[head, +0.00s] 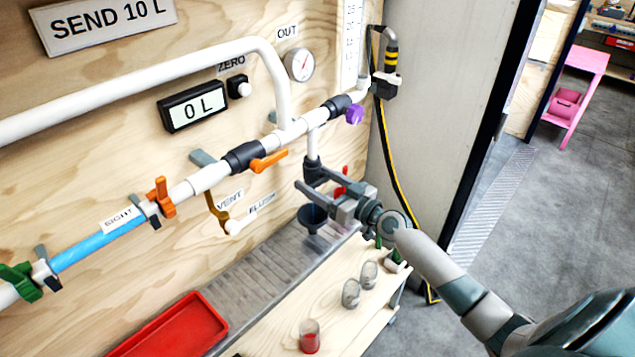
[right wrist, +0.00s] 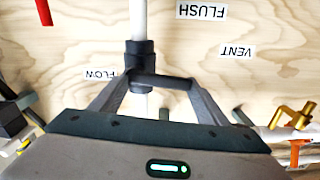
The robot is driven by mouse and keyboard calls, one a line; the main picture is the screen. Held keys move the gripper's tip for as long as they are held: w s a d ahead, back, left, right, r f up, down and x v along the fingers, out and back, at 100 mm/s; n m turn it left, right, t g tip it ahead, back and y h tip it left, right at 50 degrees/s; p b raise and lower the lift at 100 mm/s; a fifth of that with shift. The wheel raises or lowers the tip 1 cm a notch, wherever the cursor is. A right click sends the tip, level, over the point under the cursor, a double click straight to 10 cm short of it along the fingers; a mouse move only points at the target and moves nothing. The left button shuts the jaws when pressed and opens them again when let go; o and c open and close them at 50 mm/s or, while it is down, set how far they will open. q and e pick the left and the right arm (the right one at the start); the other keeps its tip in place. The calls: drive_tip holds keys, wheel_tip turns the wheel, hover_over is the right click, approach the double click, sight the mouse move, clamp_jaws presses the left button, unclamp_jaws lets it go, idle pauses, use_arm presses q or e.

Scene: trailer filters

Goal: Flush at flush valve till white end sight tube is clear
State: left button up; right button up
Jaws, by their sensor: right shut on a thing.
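My right gripper (head: 318,190) is at the black valve (head: 314,171) on the short white pipe that drops from the main line. In the right wrist view its fingers (right wrist: 158,82) are shut on the valve's black handle, which sticks out sideways from the black valve body (right wrist: 139,62). The FLUSH label (head: 262,205) is on the wall to the left; it also shows in the right wrist view (right wrist: 203,11). The sight tube (head: 100,240) looks blue along its length, its label partly readable. My left gripper is not in view.
A dark funnel (head: 311,218) sits below the valve. A display (head: 192,107) reads 0 L. Orange (head: 270,160) and purple (head: 354,114) handles stick out from the line. A red tray (head: 180,328) and several jars (head: 351,292) are below. Open floor lies right.

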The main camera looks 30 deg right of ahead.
sight(327, 175)
drive_tip(key=m, duration=0.2)
drive_tip(key=r+m, duration=0.1)
drive_tip(key=m, duration=0.1)
drive_tip(key=shift+w+d+r, duration=0.1)
drive_tip(key=shift+w+d, duration=0.05)
drive_tip(key=shift+d, duration=0.15)
drive_tip(key=m, duration=0.2)
drive_tip(key=shift+w+d+r+m, duration=0.1)
drive_tip(key=shift+d+r+m, duration=0.25)
drive_tip(key=shift+m, duration=0.05)
drive_tip(key=m, duration=0.2)
drive_tip(key=d+m, duration=0.1)
drive_tip(key=shift+w+r+m, duration=0.15)
drive_tip(key=shift+r+m, duration=0.1)
drive_tip(key=shift+m, duration=0.05)
drive_tip(key=shift+w+d+m, duration=0.15)
drive_tip(key=shift+d+m, duration=0.2)
drive_tip(key=shift+m, duration=0.85)
drive_tip(key=shift+d+r+m, duration=0.1)
drive_tip(key=shift+d+m, duration=0.05)
drive_tip(key=shift+m, duration=0.35)
drive_tip(key=shift+w+d+m, duration=0.1)
drive_tip(key=shift+m, duration=0.3)
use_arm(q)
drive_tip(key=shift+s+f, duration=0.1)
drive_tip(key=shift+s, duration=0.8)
